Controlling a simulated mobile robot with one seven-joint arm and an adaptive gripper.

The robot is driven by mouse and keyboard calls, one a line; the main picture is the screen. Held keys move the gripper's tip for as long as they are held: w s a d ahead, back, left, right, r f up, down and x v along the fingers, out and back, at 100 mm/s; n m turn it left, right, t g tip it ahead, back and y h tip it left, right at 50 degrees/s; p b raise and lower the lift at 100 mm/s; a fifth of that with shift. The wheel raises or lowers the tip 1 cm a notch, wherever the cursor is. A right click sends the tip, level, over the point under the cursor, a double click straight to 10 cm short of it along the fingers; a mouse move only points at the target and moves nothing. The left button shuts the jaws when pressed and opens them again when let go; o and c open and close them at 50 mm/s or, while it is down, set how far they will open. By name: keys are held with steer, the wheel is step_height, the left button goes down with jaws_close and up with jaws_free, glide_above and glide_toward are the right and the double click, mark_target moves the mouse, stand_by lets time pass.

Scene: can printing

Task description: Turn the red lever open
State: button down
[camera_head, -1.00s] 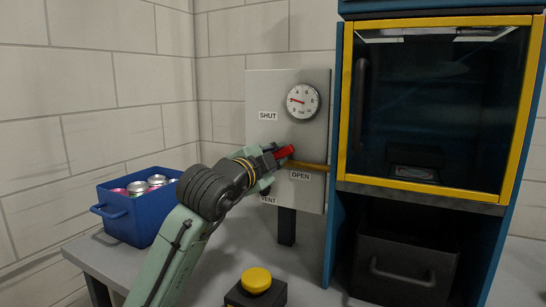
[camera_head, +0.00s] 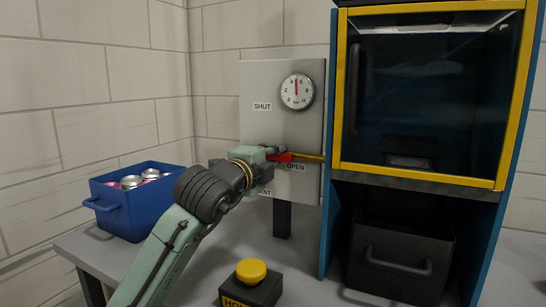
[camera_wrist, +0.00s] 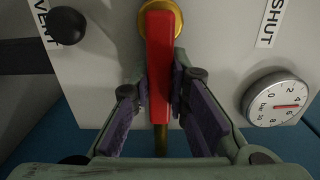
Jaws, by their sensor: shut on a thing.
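The red lever (camera_head: 284,157) is on the grey wall panel (camera_head: 285,125), close to horizontal and in line with the brass pipe (camera_head: 313,157), just above the OPEN label (camera_head: 296,167). My gripper (camera_head: 275,154) is at the lever. In the wrist view the red lever (camera_wrist: 159,50) runs down from a round brass hub (camera_wrist: 172,15), and the fingers of my gripper (camera_wrist: 163,85) are shut on it from both sides. The gauge (camera_head: 297,91) above has its needle pointing about straight up. It also shows in the wrist view (camera_wrist: 276,97).
A black knob (camera_wrist: 67,25) sits by the VENT label. A blue crate (camera_head: 125,212) with cans stands at left. A yellow button (camera_head: 251,271) on a dark box is in front.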

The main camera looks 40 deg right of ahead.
steer(key=shift+f, duration=0.1)
steer(key=c, duration=1.5)
jaws_free()
steer(key=v, duration=1.2)
